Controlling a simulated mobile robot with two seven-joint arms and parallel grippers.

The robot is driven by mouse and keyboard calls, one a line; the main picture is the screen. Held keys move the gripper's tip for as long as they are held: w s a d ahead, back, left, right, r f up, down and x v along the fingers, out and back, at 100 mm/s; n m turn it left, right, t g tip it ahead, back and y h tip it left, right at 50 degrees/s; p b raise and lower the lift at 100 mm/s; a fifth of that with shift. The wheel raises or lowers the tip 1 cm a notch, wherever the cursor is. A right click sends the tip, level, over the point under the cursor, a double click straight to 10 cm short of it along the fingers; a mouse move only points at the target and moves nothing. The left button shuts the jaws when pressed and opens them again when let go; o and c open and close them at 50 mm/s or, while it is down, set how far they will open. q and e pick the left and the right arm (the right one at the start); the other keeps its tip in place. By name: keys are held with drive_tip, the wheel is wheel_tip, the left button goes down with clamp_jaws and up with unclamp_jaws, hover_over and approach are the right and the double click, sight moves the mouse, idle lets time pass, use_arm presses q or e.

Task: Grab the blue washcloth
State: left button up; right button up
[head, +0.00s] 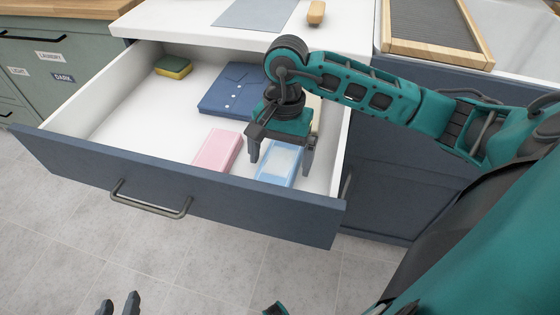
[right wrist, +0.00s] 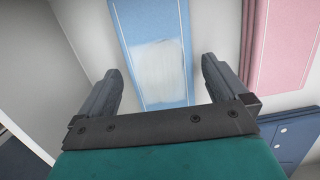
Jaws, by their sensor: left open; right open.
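The blue washcloth (head: 270,176) is a folded light-blue cloth with a whitish patch, lying in the open drawer near its front right corner. In the right wrist view the blue washcloth (right wrist: 155,20) lies between and beyond the fingers. My right gripper (head: 281,160) is open and points down over the cloth, with a finger on either side of it in the picture; whether the fingertips touch the drawer floor, I cannot tell. My left gripper (head: 118,304) is open and empty at the bottom edge, over the floor.
A pink cloth (head: 217,151) lies just left of the blue washcloth. A folded dark-blue garment (head: 232,88) and a yellow-green sponge (head: 173,66) lie farther back. The drawer's front panel (head: 180,190) and right wall (head: 340,150) are close by. The drawer's left part is clear.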

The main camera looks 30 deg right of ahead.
drive_tip(key=shift+c, duration=0.3)
drive_tip(key=shift+c, duration=0.7)
drive_tip(key=c, duration=0.8)
drive_tip(key=shift+c, duration=0.2)
